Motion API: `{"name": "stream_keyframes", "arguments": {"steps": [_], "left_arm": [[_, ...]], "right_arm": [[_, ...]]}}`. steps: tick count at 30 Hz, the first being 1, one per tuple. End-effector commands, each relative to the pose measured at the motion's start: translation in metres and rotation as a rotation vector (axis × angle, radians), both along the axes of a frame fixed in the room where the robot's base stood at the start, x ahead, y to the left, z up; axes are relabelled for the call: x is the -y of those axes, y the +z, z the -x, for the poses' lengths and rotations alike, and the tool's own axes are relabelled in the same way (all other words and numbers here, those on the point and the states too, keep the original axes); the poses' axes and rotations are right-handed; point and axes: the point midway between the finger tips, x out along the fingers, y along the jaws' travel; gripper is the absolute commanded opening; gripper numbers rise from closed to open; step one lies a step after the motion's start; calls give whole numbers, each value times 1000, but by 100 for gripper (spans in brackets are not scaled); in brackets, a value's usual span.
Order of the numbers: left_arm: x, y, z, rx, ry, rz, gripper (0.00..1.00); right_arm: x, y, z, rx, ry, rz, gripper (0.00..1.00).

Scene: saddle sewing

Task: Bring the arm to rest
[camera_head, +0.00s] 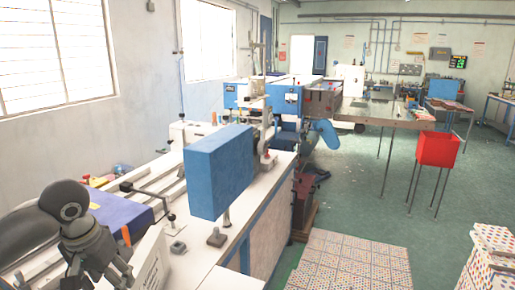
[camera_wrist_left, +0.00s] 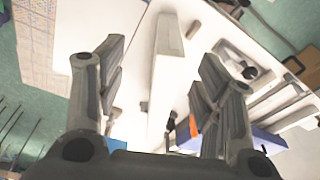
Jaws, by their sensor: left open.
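My left gripper (camera_head: 100,278) hangs at the lower left of the head view, pointing down over the white workbench. In the left wrist view its two dark grey fingers stand wide apart with an empty gap (camera_wrist_left: 162,62) between them. A long white block (camera_wrist_left: 166,90) lies beyond that gap, apart from the fingers as far as I can tell. In the head view a white box-like part (camera_head: 152,262) stands just right of the gripper. My right gripper is not in view.
A blue box-shaped machine head (camera_head: 220,172) stands on the white bench, right of my left arm. A dark blue panel (camera_head: 113,208) lies behind the gripper. A red bin on legs (camera_head: 437,149) and a patterned block (camera_head: 345,262) stand on the green floor.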

Motion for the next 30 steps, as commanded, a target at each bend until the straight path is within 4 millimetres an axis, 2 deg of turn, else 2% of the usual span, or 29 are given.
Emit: {"name": "stream_keyframes", "arguments": {"steps": [8,14,18,24,30], "left_arm": [[36,-41,4,11,-128,-7,61],[77,-83,15,36,-252,11,61],[116,-119,34,73,-349,52,61],[161,-159,68,142,-416,122,61],[181,-186,106,200,-388,172,61]], "right_arm": [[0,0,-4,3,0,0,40],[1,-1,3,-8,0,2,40],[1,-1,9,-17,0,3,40],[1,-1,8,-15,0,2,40],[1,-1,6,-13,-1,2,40]]}}
